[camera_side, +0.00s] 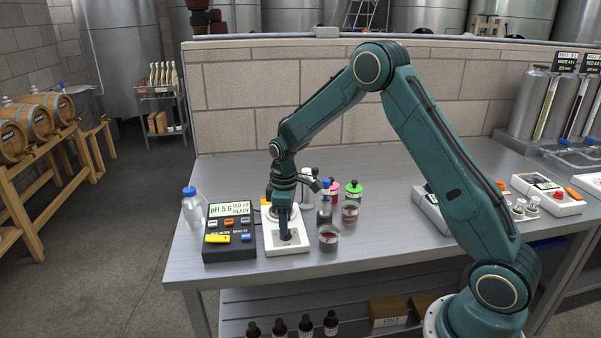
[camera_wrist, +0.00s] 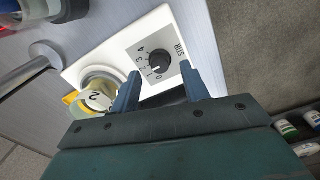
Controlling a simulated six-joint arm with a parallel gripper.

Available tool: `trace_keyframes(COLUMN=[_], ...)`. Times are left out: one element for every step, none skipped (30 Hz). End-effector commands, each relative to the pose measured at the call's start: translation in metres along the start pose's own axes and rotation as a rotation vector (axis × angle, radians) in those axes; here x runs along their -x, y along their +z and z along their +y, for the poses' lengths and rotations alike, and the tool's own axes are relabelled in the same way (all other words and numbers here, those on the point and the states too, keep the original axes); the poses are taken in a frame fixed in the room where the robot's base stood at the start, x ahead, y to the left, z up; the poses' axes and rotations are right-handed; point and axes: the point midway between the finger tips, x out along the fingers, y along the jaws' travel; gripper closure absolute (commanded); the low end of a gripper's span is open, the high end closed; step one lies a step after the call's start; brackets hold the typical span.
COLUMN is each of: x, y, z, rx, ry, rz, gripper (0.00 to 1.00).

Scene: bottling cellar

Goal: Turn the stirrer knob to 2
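The white stirrer (camera_side: 287,248) stands on the steel bench, right of the pH meter. Its black round knob (camera_wrist: 160,64) sits on a grey dial plate marked STIR with numbers 0 to 4 visible. The knob's pointer direction is too small to tell. My gripper (camera_wrist: 160,74) is open, with one finger to each side of the knob and a visible gap on both sides. In the side view my gripper (camera_side: 285,233) points down over the stirrer's front and mostly hides the knob.
The dark pH meter (camera_side: 229,232), reading pH 5.6, stands close on the left. The bench front is free.

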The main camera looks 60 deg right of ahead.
Motion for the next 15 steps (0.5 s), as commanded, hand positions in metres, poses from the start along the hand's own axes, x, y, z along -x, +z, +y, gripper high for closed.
trace_keyframes(x=[0.008,0.013,0.019,0.024,0.029,0.036,0.041,0.046,0.054,0.059,0.064,0.070,0.075,0.080,0.086], y=[-0.001,-0.001,-0.001,-0.001,-0.001,-0.001,-0.001,-0.001,-0.001,-0.001,0.000,0.000,-0.001,0.000,-0.001], z=[0.000,0.001,0.001,0.001,0.001,0.001,0.000,0.001,0.001,0.001,0.001,0.001,0.001,0.001,0.001], rx=[0.000,0.000,0.000,0.000,0.000,0.000,0.000,0.000,0.000,0.000,0.000,0.000,0.000,-0.001,-0.001], ry=[0.003,0.003,0.003,0.003,0.003,0.004,0.003,0.003,0.004,0.003,0.003,0.003,0.003,0.003,0.003], rz=[0.003,0.003,0.004,0.004,0.003,0.004,0.003,0.003,0.004,0.004,0.004,0.003,0.004,0.003,0.003], gripper=[0.54,0.54,0.54,0.54,0.54,0.54,0.54,0.54,0.54,0.54,0.54,0.54,0.54,0.54,0.54])
